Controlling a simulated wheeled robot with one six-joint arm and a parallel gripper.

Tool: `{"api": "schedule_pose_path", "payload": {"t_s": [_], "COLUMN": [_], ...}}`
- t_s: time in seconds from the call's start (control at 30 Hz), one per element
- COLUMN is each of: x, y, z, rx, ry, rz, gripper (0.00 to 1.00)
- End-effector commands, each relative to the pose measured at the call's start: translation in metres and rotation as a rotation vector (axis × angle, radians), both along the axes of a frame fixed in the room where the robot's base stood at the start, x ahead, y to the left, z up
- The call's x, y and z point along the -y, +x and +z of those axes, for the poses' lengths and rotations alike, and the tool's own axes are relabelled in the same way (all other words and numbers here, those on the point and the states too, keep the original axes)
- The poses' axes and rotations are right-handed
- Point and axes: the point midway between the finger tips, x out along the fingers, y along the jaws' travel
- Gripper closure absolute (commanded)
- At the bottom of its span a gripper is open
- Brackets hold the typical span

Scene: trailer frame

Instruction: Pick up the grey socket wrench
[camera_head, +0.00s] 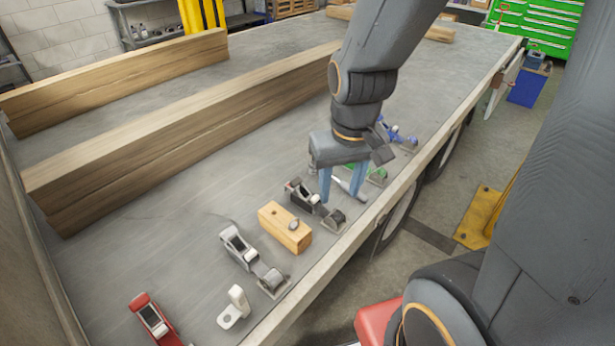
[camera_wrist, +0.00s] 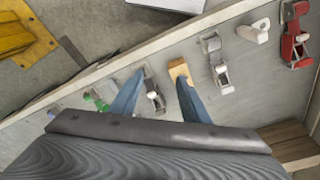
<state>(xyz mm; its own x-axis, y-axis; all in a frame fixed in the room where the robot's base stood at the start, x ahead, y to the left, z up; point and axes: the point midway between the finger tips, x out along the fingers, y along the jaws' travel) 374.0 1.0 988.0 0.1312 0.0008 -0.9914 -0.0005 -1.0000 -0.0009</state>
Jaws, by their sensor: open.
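A light grey, slim tool, which looks like the grey socket wrench (camera_head: 346,187), lies on the trailer deck, partly hidden by my gripper's fingers. In the wrist view a pale bit beside the left finger may be the same tool, but I cannot tell. My gripper (camera_head: 341,196) is open and points down, its two blue fingers apart and nothing seen held between them. It also shows in the wrist view (camera_wrist: 160,78). In the head view the fingers overlap the tool; whether they touch it, or how high they are above it, I cannot tell.
Along the deck edge lie a black hand plane (camera_head: 303,194), a wooden block plane (camera_head: 285,228), a grey plane (camera_head: 238,246), a white piece (camera_head: 235,307) and a red plane (camera_head: 150,318). Green and blue (camera_head: 398,136) tools lie beyond. Long timber beams (camera_head: 180,128) cross the deck.

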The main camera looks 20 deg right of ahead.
Motion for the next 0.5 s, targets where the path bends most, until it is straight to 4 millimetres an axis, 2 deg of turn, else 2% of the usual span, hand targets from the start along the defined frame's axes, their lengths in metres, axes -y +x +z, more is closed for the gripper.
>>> {"api": "schedule_pose_path", "payload": {"t_s": [0.03, 0.3, 0.5], "x": [0.0, 0.005, 0.019], "y": [0.005, 0.04, 0.071], "z": [-0.013, -0.077, -0.112], "rx": [0.005, 0.062, 0.122], "ry": [-0.001, -0.015, -0.043], "rz": [0.0, 0.006, 0.018], "gripper": [0.58, 0.58, 0.58]}}
